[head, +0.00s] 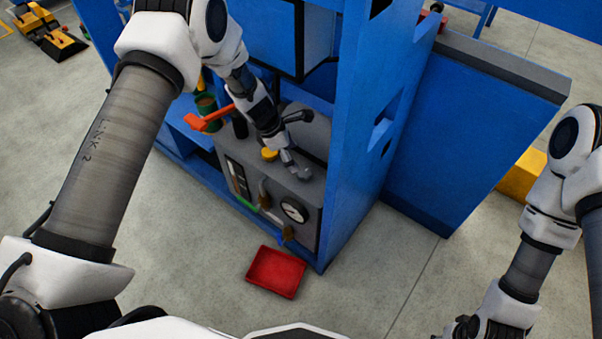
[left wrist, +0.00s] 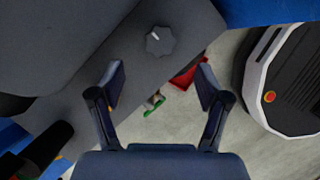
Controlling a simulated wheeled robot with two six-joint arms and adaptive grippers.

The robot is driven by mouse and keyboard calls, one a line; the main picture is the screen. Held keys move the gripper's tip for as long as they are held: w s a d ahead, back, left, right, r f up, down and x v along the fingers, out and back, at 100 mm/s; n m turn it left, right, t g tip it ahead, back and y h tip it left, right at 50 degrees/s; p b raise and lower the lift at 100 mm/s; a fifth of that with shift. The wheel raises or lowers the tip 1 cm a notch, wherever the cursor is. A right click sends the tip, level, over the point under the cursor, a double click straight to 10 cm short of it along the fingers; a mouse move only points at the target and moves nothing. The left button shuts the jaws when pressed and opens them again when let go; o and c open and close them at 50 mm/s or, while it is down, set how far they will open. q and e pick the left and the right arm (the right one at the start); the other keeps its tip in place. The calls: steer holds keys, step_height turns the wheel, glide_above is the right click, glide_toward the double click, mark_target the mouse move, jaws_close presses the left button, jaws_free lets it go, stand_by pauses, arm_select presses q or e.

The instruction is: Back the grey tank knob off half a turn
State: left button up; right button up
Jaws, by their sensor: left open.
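The grey tank knob (head: 304,173) sits on top of the grey tank (head: 315,135), near its right front corner. In the left wrist view the grey knob (left wrist: 160,41) has a lobed rim and a pale pointer mark. My left gripper (head: 290,159) is over the tank top, close to the knob. In its wrist view the left gripper's fingers (left wrist: 160,74) are spread apart with nothing between them. The knob shows beyond the fingertips, not between them. My right gripper (head: 466,328) is partly cut off at the bottom edge, away from the tank; its fingers are unclear.
A yellow cap (head: 269,154) and an orange-red lever (head: 208,118) are near the left arm. A round gauge (head: 294,211) is on the tank's front. A blue upright panel (head: 358,130) stands close on the right. A red tray (head: 276,272) lies on the open floor.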

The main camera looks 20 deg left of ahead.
mark_target(304, 172)
arm_select(q)
steer(key=b+x, duration=0.1)
steer(key=x, duration=0.6)
steer(key=shift+f, duration=0.4)
steer(key=c, duration=1.2)
